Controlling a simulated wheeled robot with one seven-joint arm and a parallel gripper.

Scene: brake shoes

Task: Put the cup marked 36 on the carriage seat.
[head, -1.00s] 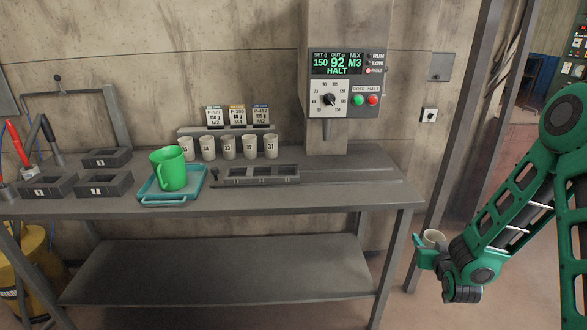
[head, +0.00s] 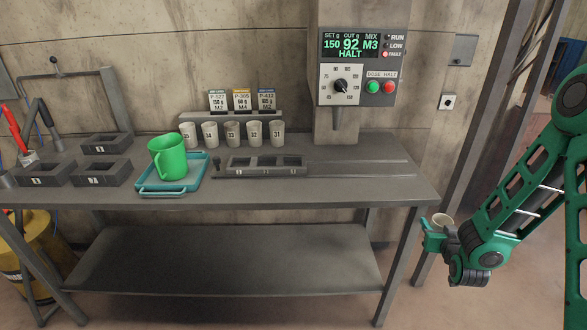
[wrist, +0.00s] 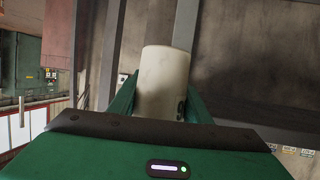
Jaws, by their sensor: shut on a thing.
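My gripper (head: 437,236) is shut on a cream cup (head: 443,220), off the right end of the bench and below its top. In the wrist view the cup (wrist: 163,75) sits between the green fingers; a dark mark shows at its right edge, but its number cannot be read in full. The carriage (head: 262,172) is a dark, low frame with several square openings, on the bench in front of the cup row. No cup stands in the openings that I can see. My gripper is well to the right of it.
Several cups (head: 232,134) marked 31 to 35 stand in a row behind the carriage. A green jug (head: 167,158) stands on a teal tray (head: 198,176) left of it. Rails run along the clear right part of the bench (head: 390,185). A dosing panel (head: 357,75) reads HALT.

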